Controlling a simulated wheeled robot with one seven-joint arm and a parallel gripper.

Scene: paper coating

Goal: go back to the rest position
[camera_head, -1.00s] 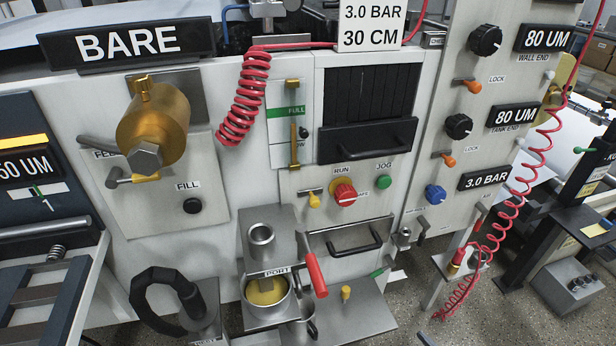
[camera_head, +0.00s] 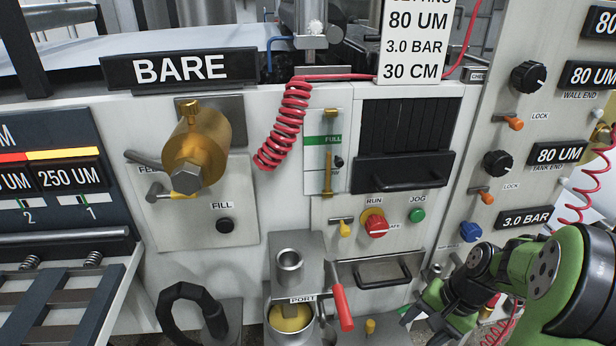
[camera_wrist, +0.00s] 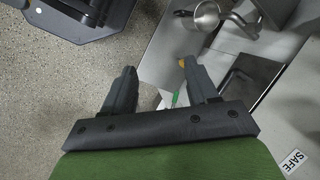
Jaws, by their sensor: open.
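My gripper (camera_wrist: 158,82) shows in the wrist view with its two dark fingers apart and nothing between them. Below it are the speckled floor and the edge of a light grey machine ledge. In the head view my green and black arm is at the lower right, in front of the machine's right part.
The machine front carries a brass valve (camera_head: 197,152), a red RUN knob (camera_head: 376,226), a red-handled lever (camera_head: 340,297) by the port cup (camera_head: 291,318), and a black ring handle (camera_head: 188,305). A metal cup (camera_wrist: 206,17) stands near my gripper. Open floor (camera_wrist: 50,100) lies to the left in the wrist view.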

